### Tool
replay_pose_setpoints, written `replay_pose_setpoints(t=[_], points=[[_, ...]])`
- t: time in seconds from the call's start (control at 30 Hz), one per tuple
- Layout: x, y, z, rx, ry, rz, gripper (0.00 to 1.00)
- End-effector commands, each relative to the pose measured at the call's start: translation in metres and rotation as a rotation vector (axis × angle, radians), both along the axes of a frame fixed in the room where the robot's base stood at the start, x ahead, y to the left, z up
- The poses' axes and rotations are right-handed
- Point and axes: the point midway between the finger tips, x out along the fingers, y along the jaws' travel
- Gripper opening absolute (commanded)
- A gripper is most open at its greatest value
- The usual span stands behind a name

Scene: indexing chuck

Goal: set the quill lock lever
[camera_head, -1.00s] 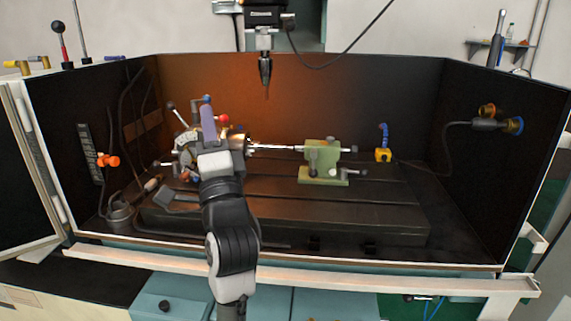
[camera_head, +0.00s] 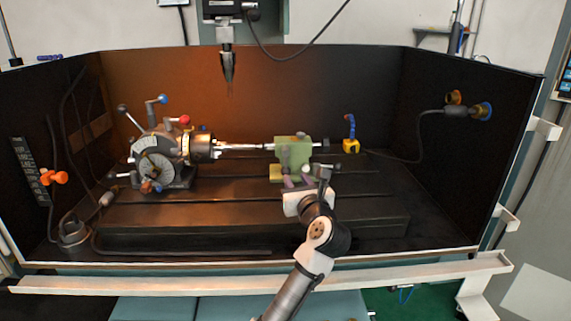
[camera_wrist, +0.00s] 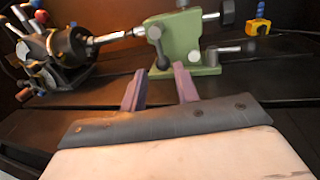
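The green tailstock (camera_head: 292,154) stands on the slotted table, with a horizontal quill through its top. In the wrist view, the tailstock (camera_wrist: 181,38) carries a grey lever (camera_wrist: 158,46) on its near face. This looks like the quill lock lever; it hangs down from a round hub, tilted slightly right at its lower end. My gripper (camera_head: 298,180) is low in front of the tailstock. In the wrist view, the purple fingers of my gripper (camera_wrist: 159,70) are apart with nothing between them. The lever's lower end shows just beyond the fingertips; contact cannot be told.
The indexing chuck (camera_head: 180,152) stands left, with a rod between it and the tailstock. A second grey lever (camera_wrist: 236,49) sticks out right of the tailstock's foot. A yellow-and-blue item (camera_head: 351,142) stands behind right. A spindle (camera_head: 228,64) hangs above. The table's right part is clear.

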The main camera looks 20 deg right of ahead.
Motion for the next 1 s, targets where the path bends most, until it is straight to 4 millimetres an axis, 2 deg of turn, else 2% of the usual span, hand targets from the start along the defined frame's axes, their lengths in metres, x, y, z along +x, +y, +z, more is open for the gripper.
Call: replay_pose_setpoints(t=[0.03, 0.2, 0.4, 0.6, 0.87, 1.0], points=[[0.012, 0.0, 0.001, 0.0, 0.002, 0.003, 0.3], [0.048, -0.004, 0.002, 0.0, 0.0, 0.001, 0.3], [0.078, -0.007, 0.001, -0.002, 0.0, 0.0, 0.3], [0.091, -0.007, 0.001, -0.003, 0.0, 0.0, 0.3], [0.092, -0.007, 0.0, -0.004, -0.001, 0.0, 0.3], [0.092, -0.007, 0.0, -0.004, -0.001, 0.0, 0.15]])
